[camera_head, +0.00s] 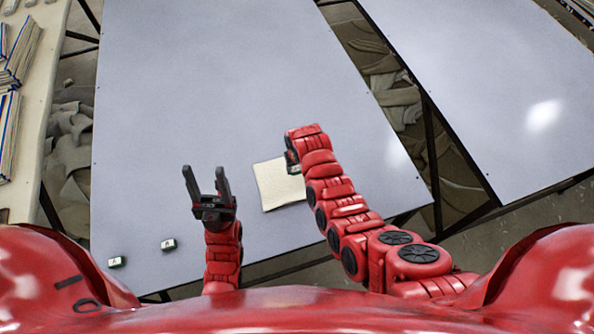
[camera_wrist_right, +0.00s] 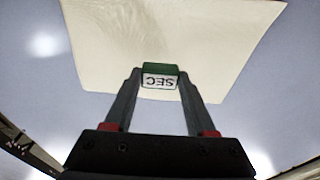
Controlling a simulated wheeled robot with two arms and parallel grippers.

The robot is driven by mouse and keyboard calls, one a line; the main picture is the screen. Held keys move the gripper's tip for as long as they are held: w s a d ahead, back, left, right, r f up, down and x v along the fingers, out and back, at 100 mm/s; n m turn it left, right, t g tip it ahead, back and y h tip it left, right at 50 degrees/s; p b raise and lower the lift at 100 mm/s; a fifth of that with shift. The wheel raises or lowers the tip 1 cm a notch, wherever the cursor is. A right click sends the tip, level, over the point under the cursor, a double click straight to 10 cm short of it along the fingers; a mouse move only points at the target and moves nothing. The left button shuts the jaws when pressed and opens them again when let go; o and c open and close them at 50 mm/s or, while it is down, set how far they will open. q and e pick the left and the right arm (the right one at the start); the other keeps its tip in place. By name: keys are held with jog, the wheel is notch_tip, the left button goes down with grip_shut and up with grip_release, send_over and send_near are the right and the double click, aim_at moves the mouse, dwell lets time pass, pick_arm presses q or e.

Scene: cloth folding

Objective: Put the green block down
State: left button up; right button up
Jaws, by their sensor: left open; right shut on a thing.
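A green block (camera_wrist_right: 158,76) with a white face marked with black letters is between the fingers of my right gripper (camera_wrist_right: 158,84), which is shut on it. In the right wrist view the block appears in front of a cream cloth; I cannot tell whether it touches it. In the head view the cloth (camera_head: 278,184) lies flat on the grey table (camera_head: 230,90), and my right gripper (camera_head: 293,166) is over its upper right part, mostly hidden by my arm. My left gripper (camera_head: 207,184) is open and empty, left of the cloth.
Two small blocks, one (camera_head: 117,262) at the table's front left and another (camera_head: 168,244) to its right, sit apart near the front edge. The table's far part is clear.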

aim_at(297, 174)
jog(key=shift+f+p, duration=0.4)
jog(key=shift+f, duration=1.25)
jog(key=shift+f+b, duration=0.35)
jog(key=shift+f, duration=0.15)
jog(key=shift+s+f, duration=0.15)
jog(key=shift+s, duration=0.05)
grip_shut()
jog(key=o, duration=0.9)
grip_release()
jog(key=o, duration=0.4)
jog(key=shift+s, duration=0.1)
jog(key=shift+o, duration=0.2)
